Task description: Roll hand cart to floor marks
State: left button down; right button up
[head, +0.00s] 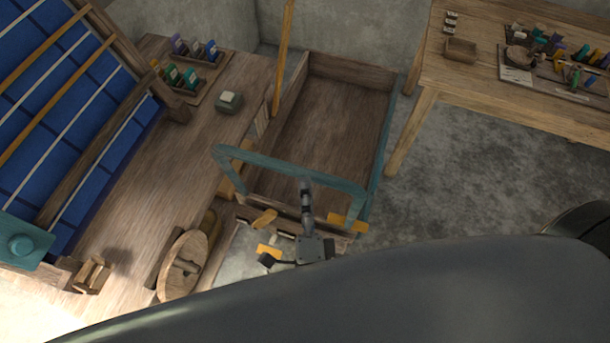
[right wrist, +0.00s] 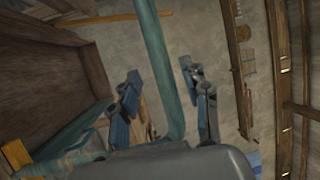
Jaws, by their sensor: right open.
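The hand cart (head: 330,115) is a brown wooden box on the floor with a teal handle (head: 290,167) across its near end. My right gripper (head: 306,190) is at the handle's crossbar in the head view. In the right wrist view, the open fingers (right wrist: 160,78) stand on either side of the teal handle bar (right wrist: 160,60), with gaps between them and the bar. Yellow pieces show near the cart's near end, one at left (head: 265,218) and one at right (head: 347,222); I cannot tell whether they are floor marks. My left gripper is not in view.
The loom's wooden platform (head: 205,125) runs close along the cart's left side, with a round wooden disc (head: 183,265) near its front. A wooden table (head: 480,90) with trays and tools stands at right. Grey floor (head: 450,190) is clear between cart and table.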

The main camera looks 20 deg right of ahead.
jog(key=v, duration=0.8)
jog(key=shift+s, duration=0.1)
